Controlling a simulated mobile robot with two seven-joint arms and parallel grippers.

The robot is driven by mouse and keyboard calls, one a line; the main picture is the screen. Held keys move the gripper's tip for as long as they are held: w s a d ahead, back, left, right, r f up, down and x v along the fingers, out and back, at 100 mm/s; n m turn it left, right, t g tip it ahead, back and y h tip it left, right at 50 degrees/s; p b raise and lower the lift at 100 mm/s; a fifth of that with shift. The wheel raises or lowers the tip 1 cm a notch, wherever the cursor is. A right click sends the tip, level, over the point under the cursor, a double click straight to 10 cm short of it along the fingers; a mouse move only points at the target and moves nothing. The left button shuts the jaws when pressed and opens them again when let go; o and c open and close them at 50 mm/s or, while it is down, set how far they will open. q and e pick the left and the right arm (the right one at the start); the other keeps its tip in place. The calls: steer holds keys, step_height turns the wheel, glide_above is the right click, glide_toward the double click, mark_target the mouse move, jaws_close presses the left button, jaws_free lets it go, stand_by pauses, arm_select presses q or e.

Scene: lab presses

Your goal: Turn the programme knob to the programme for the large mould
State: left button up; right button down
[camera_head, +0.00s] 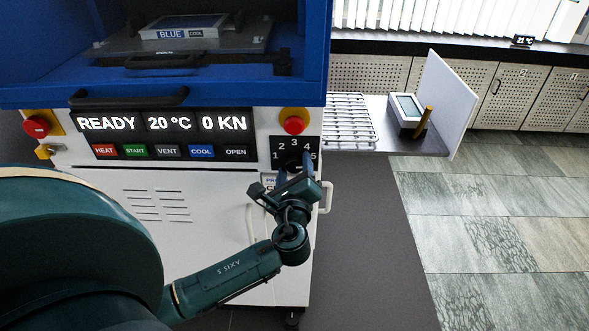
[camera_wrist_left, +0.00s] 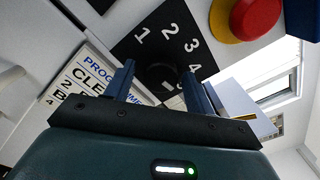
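The programme knob (camera_wrist_left: 160,74) is dark and round, on a black dial plate (camera_wrist_left: 185,33) with white numbers 1 to 5. It sits on the press front, below the right red button; in the head view my gripper mostly hides it. Its pointer direction cannot be made out. My left gripper (camera_head: 294,165) is at the dial. In the left wrist view its fingers (camera_wrist_left: 158,80) are apart, one on each side of the knob, with small gaps showing. A programme card (camera_wrist_left: 92,82) with partly hidden lettering is beside the dial. My right gripper is not in view.
A red emergency button (camera_head: 294,125) on yellow is just above the dial. The display (camera_head: 160,122) reads READY, 20 °C, 0 KN. A white door handle (camera_head: 326,197) is close to my wrist. A side shelf with a wire rack (camera_head: 349,120) stands at right.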

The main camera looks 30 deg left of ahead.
arm_select(q)
steer(key=shift+o, duration=0.2)
steer(key=b+v, duration=0.1)
steer(key=v, duration=1.2)
steer(key=shift+b, duration=0.3)
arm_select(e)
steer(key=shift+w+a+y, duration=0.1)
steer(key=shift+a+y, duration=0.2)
arm_select(q)
steer(key=shift+s, duration=0.1)
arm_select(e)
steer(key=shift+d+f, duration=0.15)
